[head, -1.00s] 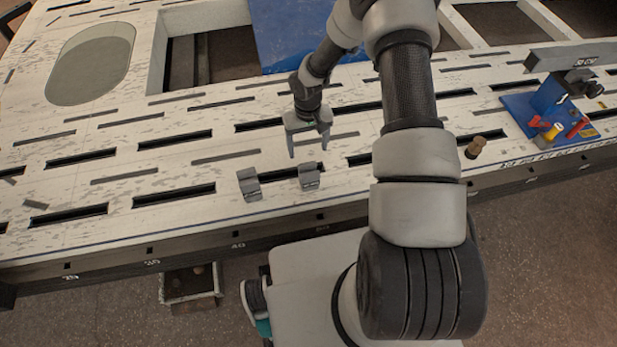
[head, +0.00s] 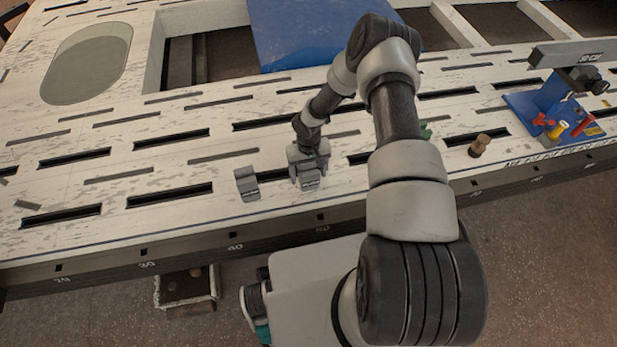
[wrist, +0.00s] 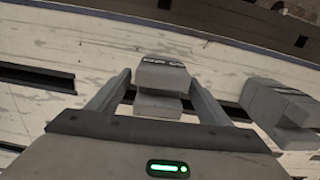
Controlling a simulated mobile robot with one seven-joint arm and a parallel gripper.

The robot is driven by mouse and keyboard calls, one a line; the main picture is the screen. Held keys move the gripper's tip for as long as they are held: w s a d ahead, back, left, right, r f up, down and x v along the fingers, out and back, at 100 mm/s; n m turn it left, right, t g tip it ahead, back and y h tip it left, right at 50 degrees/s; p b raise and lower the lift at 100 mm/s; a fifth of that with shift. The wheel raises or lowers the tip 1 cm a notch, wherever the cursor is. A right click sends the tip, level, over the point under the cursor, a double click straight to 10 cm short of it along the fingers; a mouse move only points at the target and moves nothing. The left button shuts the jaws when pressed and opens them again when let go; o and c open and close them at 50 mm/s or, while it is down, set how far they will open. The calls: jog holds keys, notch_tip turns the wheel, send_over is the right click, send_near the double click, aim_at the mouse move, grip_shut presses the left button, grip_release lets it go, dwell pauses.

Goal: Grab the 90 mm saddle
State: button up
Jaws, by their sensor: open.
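Two grey saddles stand side by side on the pale slotted bench top (head: 110,187). In the head view my gripper (head: 307,174) is down at the right saddle (head: 309,184) and partly hides it. In the wrist view that saddle (wrist: 161,77) lies between the two open fingers of my gripper (wrist: 160,84), with a visible gap on each side. It has dark marking on its top that is too small to read surely. The left saddle (head: 246,184) stands apart from my gripper; it shows at the right of the wrist view (wrist: 282,108).
A blue stand (head: 545,112) with red and yellow handled items is at the right of the bench. A small brown peg (head: 479,145) stands nearer my arm. A blue sheet (head: 300,35) lies at the back. The bench's front edge is close to the saddles.

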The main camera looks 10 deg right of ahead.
jog(key=shift+f, duration=0.95)
jog(key=shift+c, duration=0.2)
jog(key=c, duration=1.5)
